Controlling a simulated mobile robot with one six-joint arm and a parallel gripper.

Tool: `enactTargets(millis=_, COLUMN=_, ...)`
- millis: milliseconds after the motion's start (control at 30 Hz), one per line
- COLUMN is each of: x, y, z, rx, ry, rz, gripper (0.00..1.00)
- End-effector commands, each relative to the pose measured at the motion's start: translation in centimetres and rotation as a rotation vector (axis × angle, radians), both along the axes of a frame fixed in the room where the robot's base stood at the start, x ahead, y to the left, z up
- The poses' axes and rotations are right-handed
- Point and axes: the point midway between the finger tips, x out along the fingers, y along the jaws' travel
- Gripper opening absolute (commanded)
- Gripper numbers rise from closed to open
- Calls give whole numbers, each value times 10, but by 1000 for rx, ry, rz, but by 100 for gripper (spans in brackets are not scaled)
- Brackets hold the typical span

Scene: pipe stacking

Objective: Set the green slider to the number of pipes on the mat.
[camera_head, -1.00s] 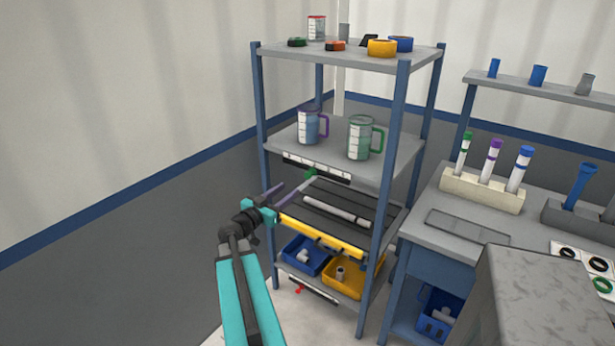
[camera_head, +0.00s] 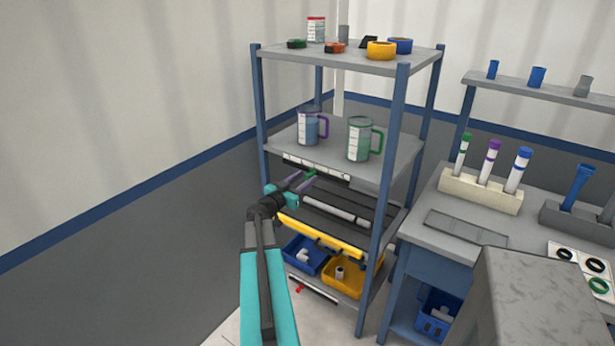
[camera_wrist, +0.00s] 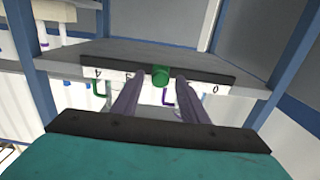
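The green slider (camera_head: 309,174) sits on a black-and-white numbered scale strip (camera_head: 330,173) on the front edge of the middle shelf. In the wrist view the green slider (camera_wrist: 161,76) stands near the middle of the strip, between marks at its two ends. My gripper (camera_head: 299,183) is at the strip. In the wrist view my gripper (camera_wrist: 160,80) is open, its two purple fingers on either side of the slider, with gaps showing. The dark mat (camera_head: 318,223) lies on the shelf below. A light grey pipe (camera_head: 335,209) lies on it; my gripper partly hides the mat's left end.
Two measuring jugs, purple-handled (camera_head: 309,127) and green-handled (camera_head: 359,140), stand on the shelf above the slider. A yellow bar (camera_head: 320,238) fronts the mat's shelf. Blue (camera_head: 305,255) and yellow (camera_head: 349,279) bins sit below. A blue shelf post (camera_head: 388,190) stands to the right.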

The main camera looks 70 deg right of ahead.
Motion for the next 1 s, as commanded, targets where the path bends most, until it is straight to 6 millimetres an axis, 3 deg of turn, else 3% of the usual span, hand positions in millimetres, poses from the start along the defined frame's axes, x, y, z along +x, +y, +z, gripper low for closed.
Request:
enactTargets(millis=233, x=-5, y=-19, z=0, rx=0, ry=0, rz=0, gripper=40)
enactTargets(millis=633, x=-6, y=-21, z=0, rx=0, ry=0, rz=1, gripper=40)
enactTargets(millis=867, x=-6, y=-21, z=0, rx=0, ry=0, rz=1, gripper=3)
enactTargets(millis=1000, x=-6, y=-21, z=0, rx=0, ry=0, rz=0, gripper=0)
